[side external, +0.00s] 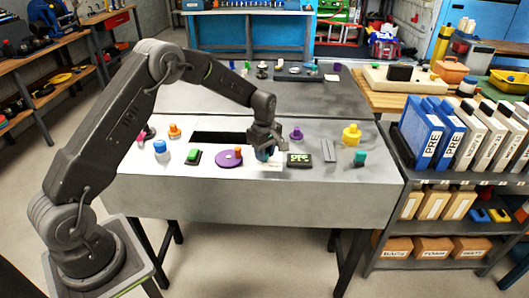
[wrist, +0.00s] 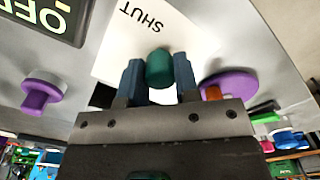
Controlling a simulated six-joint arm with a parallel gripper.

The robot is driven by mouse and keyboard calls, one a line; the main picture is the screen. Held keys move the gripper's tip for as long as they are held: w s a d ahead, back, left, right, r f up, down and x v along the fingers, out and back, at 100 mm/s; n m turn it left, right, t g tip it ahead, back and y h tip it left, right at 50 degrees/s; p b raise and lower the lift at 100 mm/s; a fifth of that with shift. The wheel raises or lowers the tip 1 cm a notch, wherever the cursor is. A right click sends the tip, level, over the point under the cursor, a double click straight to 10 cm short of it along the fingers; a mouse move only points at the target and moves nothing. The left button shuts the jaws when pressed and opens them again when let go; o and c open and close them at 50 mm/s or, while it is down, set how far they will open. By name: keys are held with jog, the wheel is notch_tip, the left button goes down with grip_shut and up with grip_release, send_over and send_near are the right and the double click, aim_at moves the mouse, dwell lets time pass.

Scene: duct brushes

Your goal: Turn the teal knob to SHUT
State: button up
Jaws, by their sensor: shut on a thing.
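The teal knob (wrist: 160,68) sits between the two blue fingers of my gripper (wrist: 159,80) in the wrist view, and the fingers are shut on it. A white label (wrist: 125,38) reading SHUT, upside down in this view, lies on the panel beside the knob. In the side view my gripper (side external: 265,150) points down at the panel, and it and its fingers largely hide the knob there. The knob's pointing direction cannot be told.
A black OFF display (side external: 299,160) stands just right of my gripper. A purple disc with an orange knob (side external: 229,158) is just left. A purple knob (side external: 296,133) is behind. A second teal knob (side external: 360,157) and a yellow knob (side external: 351,135) stand further right. A dark slot opens behind the disc.

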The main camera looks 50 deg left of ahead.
jog(key=shift+c, duration=0.8)
jog(key=m, duration=0.8)
jog(key=shift+m, duration=0.3)
jog(key=m, duration=0.9)
